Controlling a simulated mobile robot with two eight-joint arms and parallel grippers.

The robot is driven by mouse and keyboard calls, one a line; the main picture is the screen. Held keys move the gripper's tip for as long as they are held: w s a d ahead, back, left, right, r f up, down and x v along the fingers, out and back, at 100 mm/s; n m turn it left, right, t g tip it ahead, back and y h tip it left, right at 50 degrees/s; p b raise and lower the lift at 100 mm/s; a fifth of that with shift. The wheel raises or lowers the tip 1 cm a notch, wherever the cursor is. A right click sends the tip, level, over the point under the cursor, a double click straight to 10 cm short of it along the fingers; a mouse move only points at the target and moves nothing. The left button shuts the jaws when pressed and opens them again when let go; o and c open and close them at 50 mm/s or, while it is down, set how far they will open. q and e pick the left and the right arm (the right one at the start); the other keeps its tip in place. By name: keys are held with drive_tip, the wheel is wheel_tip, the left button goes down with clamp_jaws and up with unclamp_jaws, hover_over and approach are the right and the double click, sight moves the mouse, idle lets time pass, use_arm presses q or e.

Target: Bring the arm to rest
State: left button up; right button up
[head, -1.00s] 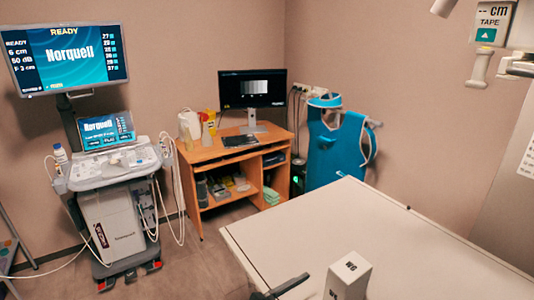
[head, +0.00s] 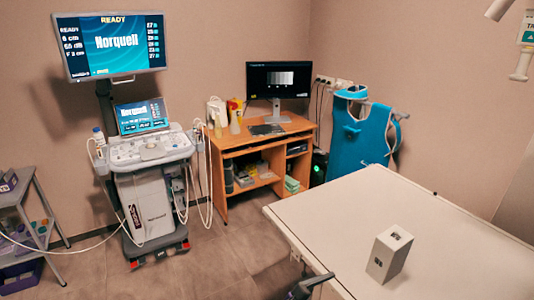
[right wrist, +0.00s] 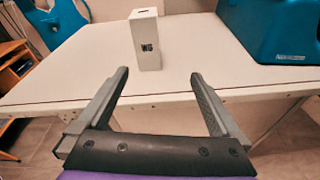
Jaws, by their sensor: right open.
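My right gripper (right wrist: 160,76) is open and empty in the right wrist view, its two fingers spread in front of the table. A white box (right wrist: 146,40) stands upright on the white table, beyond the fingertips and apart from them. The box also shows in the head view (head: 390,254) near the bottom right. A dark piece at the bottom edge of the head view, beside the table, looks like part of my right gripper. My left gripper is not in view.
The white table (head: 420,215) fills the lower right. An ultrasound cart (head: 148,200) and a wooden desk (head: 230,143) stand behind. A blue apron (head: 360,135) hangs on a rack. A shelf trolley (head: 25,225) is at left. Floor is clear between cart and table.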

drive_tip(key=s+d+f+m+g+y+p, duration=0.2)
drive_tip(key=s+d+f+m+g+y, duration=0.1)
drive_tip(key=s+d+f+m+y, duration=0.45)
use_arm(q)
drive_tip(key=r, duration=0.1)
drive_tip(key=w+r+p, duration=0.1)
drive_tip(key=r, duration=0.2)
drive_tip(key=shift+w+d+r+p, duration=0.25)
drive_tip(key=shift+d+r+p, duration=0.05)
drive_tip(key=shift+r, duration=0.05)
use_arm(e)
drive_tip(key=s+a+m+y, duration=0.4)
drive_tip(key=s+m, duration=0.3)
drive_tip(key=m, duration=0.6)
drive_tip(key=shift+a+r+t+y, duration=0.25)
drive_tip(key=shift+r+t+y, duration=0.05)
drive_tip(key=shift+y, duration=0.55)
drive_tip(key=shift+m, duration=0.25)
